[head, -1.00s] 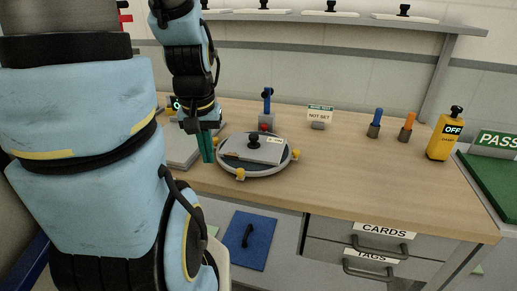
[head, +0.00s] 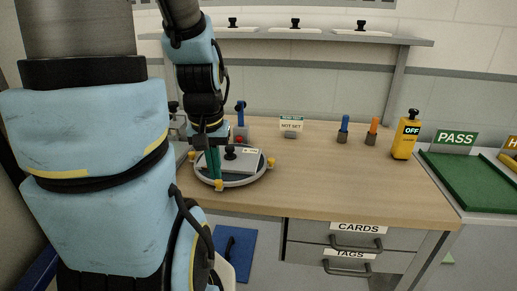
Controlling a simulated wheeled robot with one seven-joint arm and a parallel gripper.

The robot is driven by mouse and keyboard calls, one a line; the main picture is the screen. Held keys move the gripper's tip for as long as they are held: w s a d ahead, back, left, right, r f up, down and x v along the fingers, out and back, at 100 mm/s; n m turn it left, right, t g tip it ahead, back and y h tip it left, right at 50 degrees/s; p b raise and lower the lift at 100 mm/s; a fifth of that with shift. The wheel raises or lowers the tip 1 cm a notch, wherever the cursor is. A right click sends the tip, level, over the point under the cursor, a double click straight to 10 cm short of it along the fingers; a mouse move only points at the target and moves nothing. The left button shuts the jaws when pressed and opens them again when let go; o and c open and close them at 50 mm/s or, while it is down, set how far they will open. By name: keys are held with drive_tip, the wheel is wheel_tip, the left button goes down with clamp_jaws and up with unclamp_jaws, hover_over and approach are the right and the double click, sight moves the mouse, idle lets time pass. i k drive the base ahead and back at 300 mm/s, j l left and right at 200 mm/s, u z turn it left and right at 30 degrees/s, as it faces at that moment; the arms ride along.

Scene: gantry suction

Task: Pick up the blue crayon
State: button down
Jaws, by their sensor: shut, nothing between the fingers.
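The blue crayon (head: 344,123) stands upright in a small dark holder (head: 342,137) on the wooden bench, right of the middle. An orange crayon (head: 374,125) stands in a like holder just to its right. My gripper (head: 214,178) points down at the left part of a round turntable, well to the left of the blue crayon. Its teal fingers are together with nothing between them. Whether the fingertips touch the turntable or plate, I cannot tell.
The round turntable (head: 245,182) has yellow knobs and carries a grey plate (head: 241,161) with a black knob. A blue lever (head: 240,108), a NOT SET sign (head: 291,124) and a yellow OFF device (head: 405,135) stand on the bench (head: 330,180). A green tray (head: 470,180) lies right.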

sight(345, 118)
drive_tip(key=l+u, duration=0.2)
drive_tip(key=u, duration=0.55)
drive_tip(key=k+l+u, duration=0.1)
drive_tip(key=l+u, duration=0.15)
drive_tip(key=k+l+u, duration=0.2)
drive_tip(key=l, duration=0.25)
drive_tip(key=k+l+u, duration=0.25)
drive_tip(key=k+l, duration=0.15)
drive_tip(key=l, duration=0.25)
drive_tip(key=k+l, duration=0.15)
drive_tip(key=l, duration=0.2)
drive_tip(key=u, duration=0.05)
